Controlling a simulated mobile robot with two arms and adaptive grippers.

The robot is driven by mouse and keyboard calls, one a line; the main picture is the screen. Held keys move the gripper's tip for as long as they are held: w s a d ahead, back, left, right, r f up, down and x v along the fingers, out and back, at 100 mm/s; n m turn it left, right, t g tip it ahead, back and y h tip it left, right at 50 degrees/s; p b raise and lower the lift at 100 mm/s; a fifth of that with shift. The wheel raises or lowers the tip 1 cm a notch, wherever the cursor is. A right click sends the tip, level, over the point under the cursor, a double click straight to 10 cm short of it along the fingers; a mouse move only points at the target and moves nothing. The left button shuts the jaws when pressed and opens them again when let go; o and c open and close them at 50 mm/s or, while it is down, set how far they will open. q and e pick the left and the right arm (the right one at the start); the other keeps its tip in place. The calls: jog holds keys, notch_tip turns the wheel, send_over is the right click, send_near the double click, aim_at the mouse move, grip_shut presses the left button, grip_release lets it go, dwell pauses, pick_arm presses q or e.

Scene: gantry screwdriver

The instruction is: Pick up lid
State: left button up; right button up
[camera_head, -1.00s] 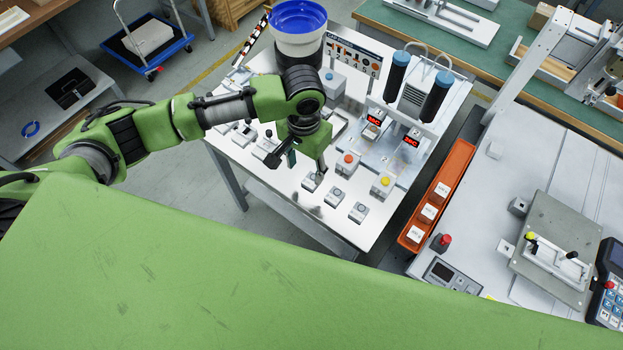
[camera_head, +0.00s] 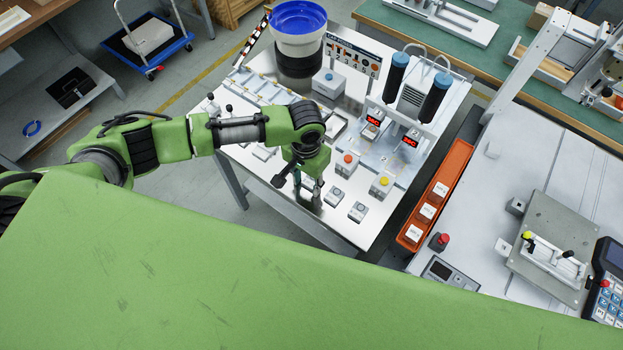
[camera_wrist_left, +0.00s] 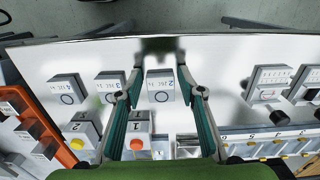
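Small grey-white boxes with upside-down labels that seem to read LID stand in a row on the white table (camera_head: 255,182). My right gripper is not in view.
A box with an orange button (camera_head: 346,163) and one with a yellow button (camera_head: 382,185) stand close by. An orange tray (camera_head: 461,160) lies along the table's right side. A blue-rimmed bowl feeder (camera_head: 298,40) and black cylinders (camera_head: 436,98) rise behind.

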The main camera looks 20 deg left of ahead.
pick_arm(q)
jog(key=c, duration=0.4)
jog(key=shift+r, duration=0.15)
